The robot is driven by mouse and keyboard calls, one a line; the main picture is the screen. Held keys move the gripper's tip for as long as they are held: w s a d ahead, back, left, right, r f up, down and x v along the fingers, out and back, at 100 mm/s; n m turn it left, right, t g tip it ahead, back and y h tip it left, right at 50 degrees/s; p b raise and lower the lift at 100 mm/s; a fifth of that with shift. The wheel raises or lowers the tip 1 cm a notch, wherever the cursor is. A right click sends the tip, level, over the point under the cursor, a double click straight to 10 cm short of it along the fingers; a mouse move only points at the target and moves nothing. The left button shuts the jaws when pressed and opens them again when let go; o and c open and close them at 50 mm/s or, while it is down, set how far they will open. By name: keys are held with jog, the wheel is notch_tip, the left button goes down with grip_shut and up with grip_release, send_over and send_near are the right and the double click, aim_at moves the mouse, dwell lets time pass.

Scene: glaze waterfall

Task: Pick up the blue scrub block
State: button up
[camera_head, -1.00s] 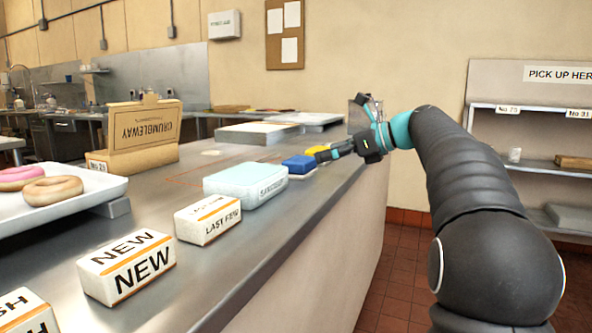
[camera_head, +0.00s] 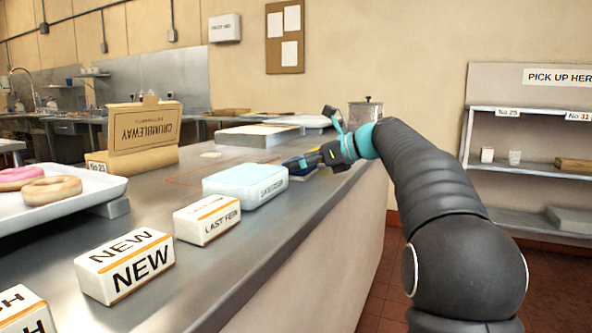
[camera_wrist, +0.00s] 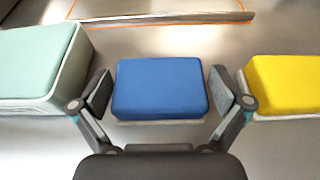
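The blue scrub block (camera_wrist: 160,86) lies on the steel counter, centred in the wrist view, with a pale layer under it. My gripper (camera_wrist: 162,92) is open, with one finger pad on each side of the block. A narrow gap seems to show at the left pad; whether the right pad touches the block I cannot tell. In the head view my gripper (camera_head: 303,163) is low over the counter and hides most of the block.
A pale green sanitizer box (camera_wrist: 38,62) stands close on the left and a yellow block (camera_wrist: 286,84) close on the right. In the head view, white "LAST FEW" (camera_head: 207,220) and "NEW" (camera_head: 125,265) blocks line the counter's front. A metal canister (camera_head: 366,112) stands behind my arm.

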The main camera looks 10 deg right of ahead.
jog(key=c, duration=0.8)
